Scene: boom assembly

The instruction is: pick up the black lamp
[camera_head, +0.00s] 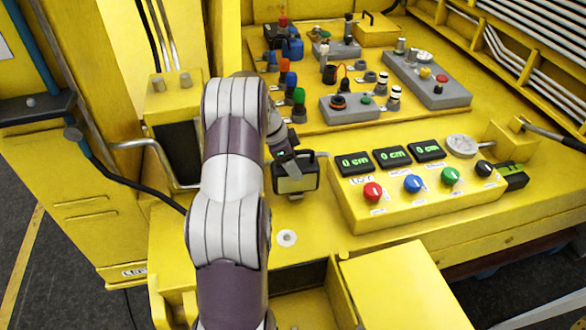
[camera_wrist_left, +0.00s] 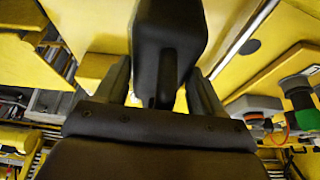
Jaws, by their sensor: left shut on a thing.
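The black lamp (camera_head: 296,178) is a dark boxy thing at the left of the control box. In the left wrist view, a black block, which I take as the lamp (camera_wrist_left: 170,28), stands between the two fingers. My left gripper (camera_head: 287,153) is shut on it; in the wrist view the fingers (camera_wrist_left: 160,82) flank its narrow black stem. The lamp hangs close over the yellow bench, and I cannot tell if it touches. My left arm hides part of the bench behind it. My right gripper is not in view.
The yellow control box (camera_head: 420,200) with three displays and coloured knobs stands just right of the lamp. Behind it is a board (camera_head: 330,85) with several coloured plugs and grey blocks. A metal handrail (camera_head: 155,150) is left of my arm. A dark block (camera_head: 512,176) sits at the box's right end.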

